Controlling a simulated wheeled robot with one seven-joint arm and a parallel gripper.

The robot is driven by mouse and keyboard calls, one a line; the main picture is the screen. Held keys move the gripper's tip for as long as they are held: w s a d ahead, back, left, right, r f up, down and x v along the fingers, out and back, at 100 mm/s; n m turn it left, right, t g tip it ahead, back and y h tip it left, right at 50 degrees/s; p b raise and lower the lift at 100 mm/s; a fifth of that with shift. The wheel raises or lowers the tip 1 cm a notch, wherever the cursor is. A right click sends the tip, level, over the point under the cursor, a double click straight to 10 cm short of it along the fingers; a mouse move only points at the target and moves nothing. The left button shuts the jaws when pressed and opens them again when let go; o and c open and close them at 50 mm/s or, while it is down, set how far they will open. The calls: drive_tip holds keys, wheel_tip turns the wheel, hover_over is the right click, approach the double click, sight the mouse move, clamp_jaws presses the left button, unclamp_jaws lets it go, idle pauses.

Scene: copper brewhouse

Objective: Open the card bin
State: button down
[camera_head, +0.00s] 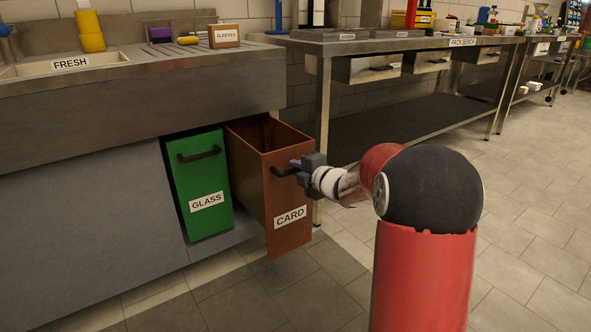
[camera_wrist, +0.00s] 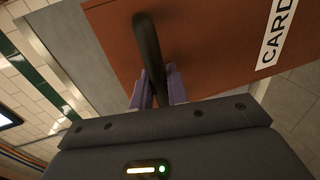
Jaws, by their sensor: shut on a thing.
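The card bin (camera_head: 285,205) is a brown pull-out bin with a white CARD label. It stands well out from under the counter, and its open top shows in the head view. Its front panel (camera_wrist: 210,45) fills the upper right of the wrist view. The dark bar handle (camera_head: 281,172) is on the front panel. My gripper (camera_head: 298,165) is at the handle, with its purple fingers on either side of the bar. In the wrist view the handle (camera_wrist: 148,45) runs between the fingers, which are shut on it. The bin's inside is mostly in shadow.
The green GLASS bin (camera_head: 200,178) sits left of the card bin under the counter. A steel pack bench (camera_head: 400,42) with drawers stands to the right. A counter (camera_head: 150,85) with a FRESH sink is above. The tiled floor in front is clear.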

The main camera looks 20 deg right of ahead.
drive_tip(key=c, duration=1.4)
unclamp_jaws()
drive_tip(key=v, duration=0.7)
drive_tip(key=shift+s+p, duration=0.4)
drive_tip(key=shift+d, duration=0.1)
drive_tip(key=s+r+m+g+h+p, duration=0.2)
drive_tip(key=s+r+m+h+p, duration=0.45)
drive_tip(key=s+r+m, duration=0.35)
drive_tip(key=s+a+m+g+y+p, duration=0.1)
drive_tip(key=s+a+m+g+p, duration=0.1)
drive_tip(key=s, duration=0.9)
drive_tip(key=s+a+f+m+g+p, duration=0.1)
drive_tip(key=s+a+m+g, duration=0.4)
drive_tip(key=s, duration=0.7)
drive_tip(key=a+m+p, duration=0.1)
drive_tip(key=a+m, duration=0.1)
drive_tip(key=m, duration=0.2)
drive_tip(key=shift+a+m+y+p, duration=0.3)
drive_tip(key=shift+y, duration=0.05)
